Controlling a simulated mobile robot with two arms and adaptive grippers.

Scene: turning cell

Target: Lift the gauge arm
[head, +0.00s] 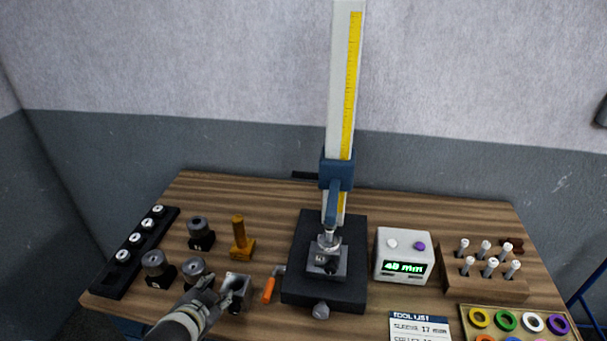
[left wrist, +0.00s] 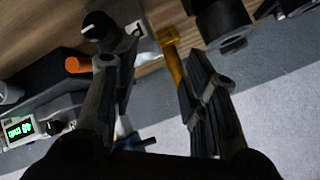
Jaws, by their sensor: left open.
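The height gauge has a tall white column with a yellow scale (head: 350,85). Its blue slider and gauge arm (head: 336,178) sit low on the column. The arm's tip is down at a small metal block (head: 326,262) on the black base (head: 302,289); I cannot tell whether it touches. My left gripper (head: 219,288) is open and empty over the table's front left, left of the base and apart from the gauge arm. Its two spread fingers (left wrist: 150,80) show in the left wrist view. My right gripper is out of view.
An orange-handled lever (head: 268,290), a metal block with a black knob (head: 237,287) and a brass T-shaped piece (head: 241,245) stand near my left gripper. Dark cylinders (head: 199,232) are further left. The display box (head: 405,256) and wooden pin rack (head: 485,284) stand right.

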